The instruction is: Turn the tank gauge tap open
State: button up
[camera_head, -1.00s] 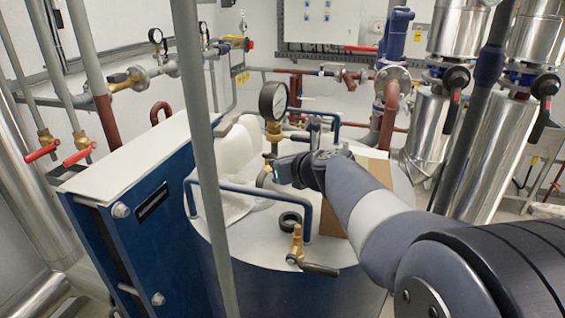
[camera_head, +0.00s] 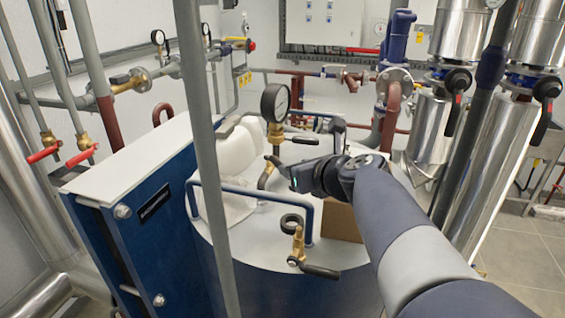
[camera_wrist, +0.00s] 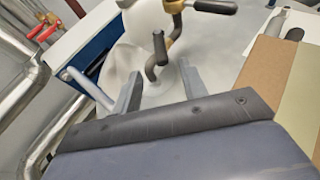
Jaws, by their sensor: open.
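The tank gauge (camera_head: 275,102) stands upright on a brass tap (camera_head: 275,134) above a curved pipe on the tank top. The tap's black lever (camera_head: 305,140) points right, roughly level. In the wrist view the lever (camera_wrist: 214,6) is at the top edge, beside the brass body (camera_wrist: 176,12); the gauge dial is out of that view. My gripper (camera_head: 278,172) is just below and right of the tap in the head view. In the wrist view my gripper (camera_wrist: 158,85) is open and empty, its fingers either side of the lower curved pipe (camera_wrist: 157,52) in the picture. Contact cannot be told.
Blue rails (camera_head: 250,192) rise from the tank top (camera_head: 262,238). A second brass tap with a black handle (camera_head: 320,271) sits at the front. A cardboard box (camera_head: 342,222) stands under my arm. A grey vertical pipe (camera_head: 207,170) crosses in front.

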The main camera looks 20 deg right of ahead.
jog(key=shift+v, duration=1.95)
